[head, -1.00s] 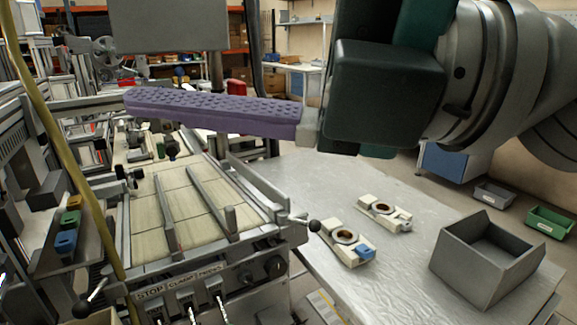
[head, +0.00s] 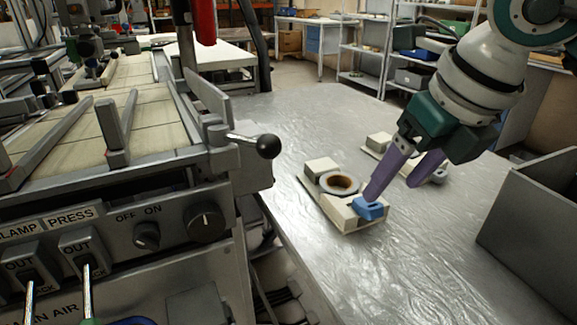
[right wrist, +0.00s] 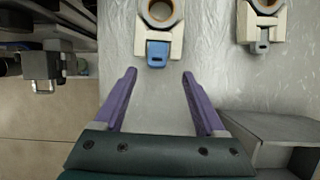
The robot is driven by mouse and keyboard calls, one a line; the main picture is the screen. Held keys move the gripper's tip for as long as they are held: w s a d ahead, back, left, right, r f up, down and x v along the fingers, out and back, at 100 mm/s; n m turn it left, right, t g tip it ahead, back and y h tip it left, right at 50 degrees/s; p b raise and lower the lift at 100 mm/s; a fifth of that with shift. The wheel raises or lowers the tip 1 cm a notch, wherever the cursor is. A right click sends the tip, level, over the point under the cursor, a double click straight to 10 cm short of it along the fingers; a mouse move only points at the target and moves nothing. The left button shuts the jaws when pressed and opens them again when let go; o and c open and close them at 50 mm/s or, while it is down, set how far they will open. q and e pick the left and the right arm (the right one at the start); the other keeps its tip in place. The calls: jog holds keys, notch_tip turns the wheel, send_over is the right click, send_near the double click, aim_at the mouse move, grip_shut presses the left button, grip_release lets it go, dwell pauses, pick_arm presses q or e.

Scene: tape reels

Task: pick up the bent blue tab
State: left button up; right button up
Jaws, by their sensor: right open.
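The blue tab (head: 369,208) sits at the near right end of a cream tape-reel holder (head: 338,206) on the metal table. In the right wrist view the blue tab (right wrist: 158,52) lies ahead of the fingertips, between their lines. My right gripper (head: 392,192) is open, with two purple fingers pointing down. In the head view its left fingertip overlaps the tab's upper edge; I cannot tell if it touches. In the right wrist view the gripper (right wrist: 158,75) has nothing between its fingers. My left gripper is not in view.
A second holder with a grey tab (head: 438,174) stands behind the gripper. A grey open bin (head: 535,215) stands at the right. A machine with a black-knobbed lever (head: 268,146) borders the table on the left. The front of the table (head: 400,280) is clear.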

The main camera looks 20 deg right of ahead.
aim_at(373, 205)
jog(key=x, duration=0.5)
jog(key=shift+w+a+f, duration=0.25)
jog(key=shift+w+a, duration=0.05)
grip_shut()
